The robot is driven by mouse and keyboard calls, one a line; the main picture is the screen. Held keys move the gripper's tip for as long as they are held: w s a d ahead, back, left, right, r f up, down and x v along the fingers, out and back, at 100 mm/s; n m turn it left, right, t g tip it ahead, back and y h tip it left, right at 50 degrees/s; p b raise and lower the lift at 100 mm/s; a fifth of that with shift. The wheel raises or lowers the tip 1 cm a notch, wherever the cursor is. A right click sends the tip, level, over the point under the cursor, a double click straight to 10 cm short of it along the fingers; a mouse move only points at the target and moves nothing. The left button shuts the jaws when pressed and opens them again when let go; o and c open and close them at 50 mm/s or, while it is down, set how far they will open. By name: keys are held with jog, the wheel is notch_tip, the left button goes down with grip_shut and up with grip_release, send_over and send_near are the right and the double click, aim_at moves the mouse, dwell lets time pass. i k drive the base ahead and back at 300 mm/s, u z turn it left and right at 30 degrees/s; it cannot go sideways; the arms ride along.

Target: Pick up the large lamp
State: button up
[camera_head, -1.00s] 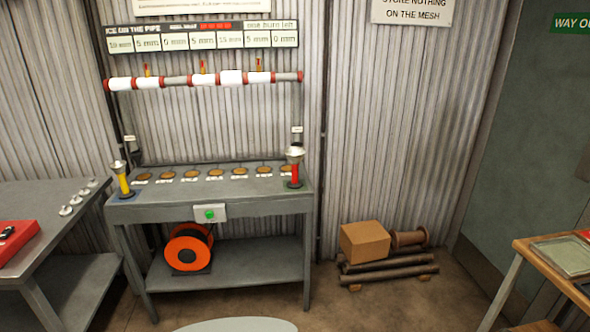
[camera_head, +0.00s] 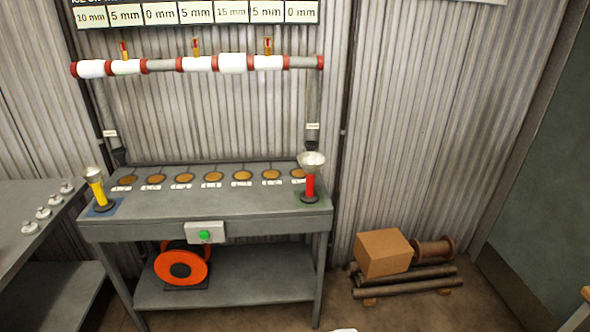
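Two lamps stand upright on the grey bench (camera_head: 150,228). The red lamp (camera_head: 310,186) is at the bench's right end, with a wide silver head and a dark round base. The yellow lamp (camera_head: 97,190) is at the left end on a blue patch, with a narrower silver head. The red lamp's head looks the larger of the two. My gripper does not show in this view, so its opening is hidden.
Several brown discs (camera_head: 212,177) line the bench top. A green-button box (camera_head: 205,233) is on its front edge. A pipe with white sleeves (camera_head: 232,63) runs above. An orange reel (camera_head: 182,267) sits below. A cardboard box (camera_head: 383,252) and pipes (camera_head: 405,285) lie right.

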aim_at(311, 162)
jog(key=u, duration=0.1)
jog(key=i, duration=2.45)
jog(key=z, duration=0.1)
